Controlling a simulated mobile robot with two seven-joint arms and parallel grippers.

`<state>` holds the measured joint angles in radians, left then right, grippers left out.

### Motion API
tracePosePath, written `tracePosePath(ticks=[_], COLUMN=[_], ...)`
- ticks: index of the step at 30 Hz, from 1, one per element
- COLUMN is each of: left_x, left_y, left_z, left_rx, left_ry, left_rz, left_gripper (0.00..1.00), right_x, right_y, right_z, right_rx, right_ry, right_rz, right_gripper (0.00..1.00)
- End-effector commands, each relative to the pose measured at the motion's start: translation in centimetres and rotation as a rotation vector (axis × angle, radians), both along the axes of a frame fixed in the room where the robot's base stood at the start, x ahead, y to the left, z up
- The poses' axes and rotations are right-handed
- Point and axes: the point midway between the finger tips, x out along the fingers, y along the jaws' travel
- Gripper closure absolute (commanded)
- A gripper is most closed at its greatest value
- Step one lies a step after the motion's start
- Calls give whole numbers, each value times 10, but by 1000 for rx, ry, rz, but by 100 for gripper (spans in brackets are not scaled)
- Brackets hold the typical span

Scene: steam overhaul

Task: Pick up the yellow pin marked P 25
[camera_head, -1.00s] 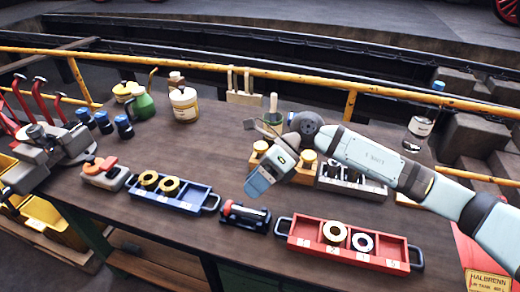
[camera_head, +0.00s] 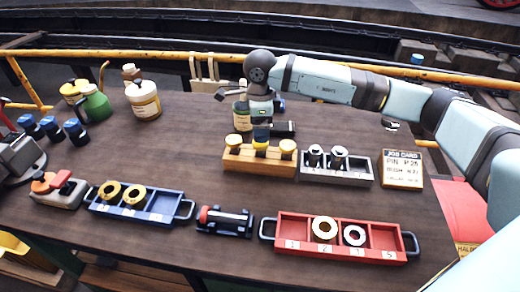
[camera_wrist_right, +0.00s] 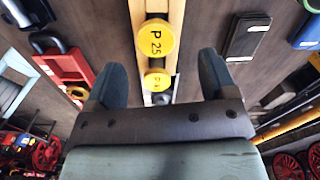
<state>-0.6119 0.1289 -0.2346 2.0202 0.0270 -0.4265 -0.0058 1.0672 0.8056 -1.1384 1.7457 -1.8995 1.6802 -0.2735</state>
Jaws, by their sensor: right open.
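The yellow pin marked P 25 (camera_wrist_right: 156,40) shows its round labelled top in the right wrist view, in a wooden block. A second yellow pin (camera_wrist_right: 157,80), its label partly readable, is below it in that view. In the head view the wooden block (camera_head: 258,166) holds three yellow-topped pins in a row; their labels are too small to read there. My right gripper (camera_wrist_right: 162,82) is open, its fingers apart on either side of the row. In the head view my right gripper (camera_head: 261,130) is over the middle of the block and partly hides the middle pin.
A grey tray (camera_head: 337,181) with metal parts stands right of the block, beside a job card (camera_head: 402,169). A bottle (camera_head: 242,107) and a dark case (camera_head: 283,129) are behind it. A red tray (camera_head: 340,251) and blue tray (camera_head: 140,212) are in front.

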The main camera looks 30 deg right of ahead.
Motion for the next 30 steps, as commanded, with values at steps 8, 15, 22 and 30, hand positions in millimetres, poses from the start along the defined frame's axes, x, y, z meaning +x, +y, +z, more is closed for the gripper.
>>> tracePosePath(ticks=[8, 15, 22, 30], left_x=[0, 1, 1, 1], left_y=[1, 1, 1, 1], left_z=[2, 8, 7, 7], left_rx=[4, 7, 8, 9], left_ry=[0, -7, -8, -8], left_rz=[-1, -3, -3, -3], left_gripper=[100, 100, 100, 100], right_x=[-2, -6, -5, -5], right_y=[0, 1, 0, 0], right_z=[-18, -53, -60, -59], right_rx=[0, 1, 1, 1], right_ry=[2, 3, 0, 0], right_rz=[0, 1, 1, 1], right_gripper=[22, 22, 22, 73])
